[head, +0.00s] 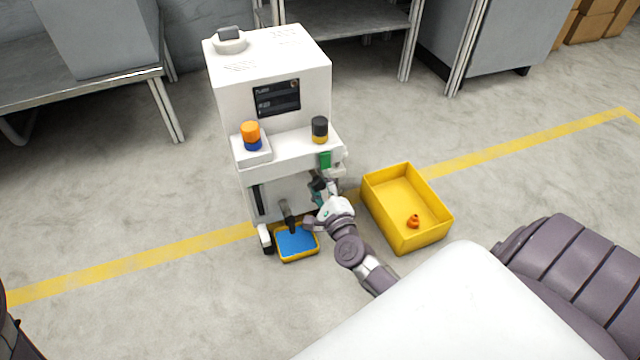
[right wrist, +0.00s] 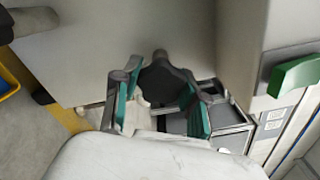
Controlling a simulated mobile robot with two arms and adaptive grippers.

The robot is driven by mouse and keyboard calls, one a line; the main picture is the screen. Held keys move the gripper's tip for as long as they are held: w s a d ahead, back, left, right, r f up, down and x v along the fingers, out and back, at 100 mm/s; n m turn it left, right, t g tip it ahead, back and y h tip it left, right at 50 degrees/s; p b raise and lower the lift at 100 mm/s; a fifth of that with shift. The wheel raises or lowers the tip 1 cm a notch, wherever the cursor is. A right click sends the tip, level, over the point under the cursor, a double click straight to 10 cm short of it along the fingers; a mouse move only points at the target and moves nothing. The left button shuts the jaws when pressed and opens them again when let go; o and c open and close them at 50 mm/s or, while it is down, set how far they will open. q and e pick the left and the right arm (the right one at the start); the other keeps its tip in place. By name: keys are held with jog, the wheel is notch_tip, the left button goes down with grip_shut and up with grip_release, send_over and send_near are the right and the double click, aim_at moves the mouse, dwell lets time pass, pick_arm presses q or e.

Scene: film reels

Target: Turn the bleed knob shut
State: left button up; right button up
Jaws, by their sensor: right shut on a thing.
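The white machine (head: 270,95) stands on the floor in the middle of the head view. The bleed knob (right wrist: 165,72) is dark and lobed, on the machine's pale face in the right wrist view. My right gripper (right wrist: 162,92) is shut on this knob, with a green-padded finger on each side of it. In the head view the right gripper (head: 320,192) is at the lower front of the machine, and the knob is mostly hidden there. The knob's turn angle cannot be read. My left gripper is not in view.
A yellow tray with a blue inside (head: 296,241) lies under a dark spout (head: 287,214). A yellow bin (head: 430,228) holding a small orange part (head: 413,221) stands to the right. A green handle (right wrist: 295,75) juts out right of the knob. Open floor lies left.

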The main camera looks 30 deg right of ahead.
jog(key=shift+m, duration=0.3)
dwell(0.4)
jog(key=o, duration=1.2)
jog(key=shift+c, duration=0.2)
jog(key=shift+s, duration=0.1)
jog(key=v, duration=1.1)
jog(key=shift+s, duration=0.4)
jog(key=shift+f, duration=0.1)
